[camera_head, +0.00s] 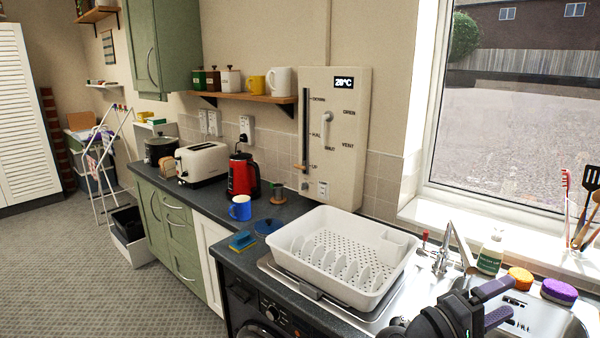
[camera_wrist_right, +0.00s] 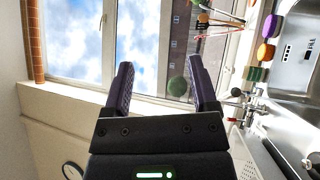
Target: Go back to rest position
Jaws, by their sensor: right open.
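My right gripper (camera_head: 497,302) is at the lower right of the head view, in front of the sink. Its two purple-padded fingers are apart with nothing between them. In the right wrist view the same open gripper (camera_wrist_right: 160,75) faces the window, and its picture is turned on its side. My left gripper is not in view.
A white dish rack (camera_head: 345,225) stands left of my right gripper on the drainer. The tap (camera_head: 442,250), soap bottle (camera_head: 491,252), orange sponge (camera_head: 520,278) and purple sponge (camera_head: 558,291) are close by.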

